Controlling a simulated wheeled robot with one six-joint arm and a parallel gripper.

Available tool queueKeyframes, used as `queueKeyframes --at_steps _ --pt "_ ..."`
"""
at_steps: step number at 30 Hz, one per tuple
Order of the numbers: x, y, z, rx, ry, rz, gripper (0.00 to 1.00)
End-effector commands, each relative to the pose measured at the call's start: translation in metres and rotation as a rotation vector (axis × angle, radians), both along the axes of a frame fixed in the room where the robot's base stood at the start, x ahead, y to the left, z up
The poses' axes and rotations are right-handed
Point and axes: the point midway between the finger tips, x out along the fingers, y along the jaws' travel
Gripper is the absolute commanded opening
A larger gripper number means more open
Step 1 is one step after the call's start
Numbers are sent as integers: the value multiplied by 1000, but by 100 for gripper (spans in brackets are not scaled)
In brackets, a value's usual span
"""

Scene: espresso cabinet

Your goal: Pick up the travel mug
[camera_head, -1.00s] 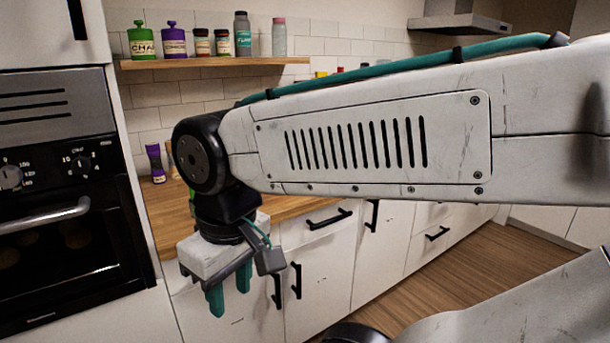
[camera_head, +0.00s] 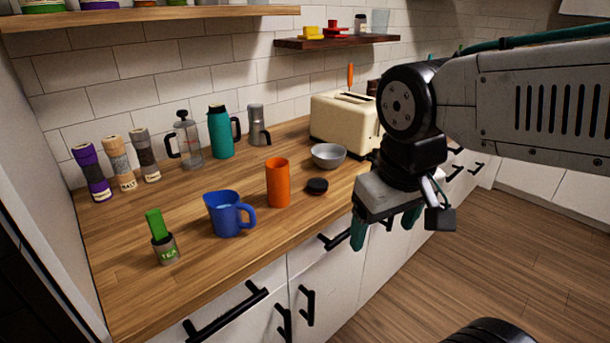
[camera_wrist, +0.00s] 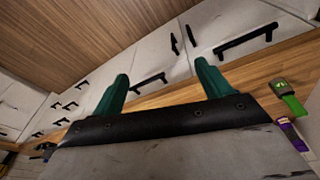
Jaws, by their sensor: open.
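An orange cylindrical cup (camera_head: 278,183) stands upright and uncovered on the wooden counter (camera_head: 130,270), with a round black lid (camera_head: 317,186) lying beside it. A teal flask (camera_head: 220,134) with a black top and handle stands farther back. I cannot tell for certain which is the travel mug; the orange cup with its loose lid looks likely. My gripper (camera_head: 385,228) is open and empty, pointing down in front of the counter edge, right of the orange cup and apart from it. In the wrist view, my gripper (camera_wrist: 161,70) shows two spread teal fingers over drawer fronts and floor.
A blue jug (camera_head: 228,215) stands left of the orange cup and a grey bowl (camera_head: 328,156) behind the lid. A toaster (camera_head: 343,122) is at the back right. Drawer handles (camera_head: 225,312) stick out below the counter.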

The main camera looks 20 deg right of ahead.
Motion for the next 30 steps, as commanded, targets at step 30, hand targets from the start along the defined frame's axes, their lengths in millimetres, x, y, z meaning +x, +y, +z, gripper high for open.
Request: queueKeyframes --at_steps 30 --pt "307 -4 -108 387 -936 691 77"
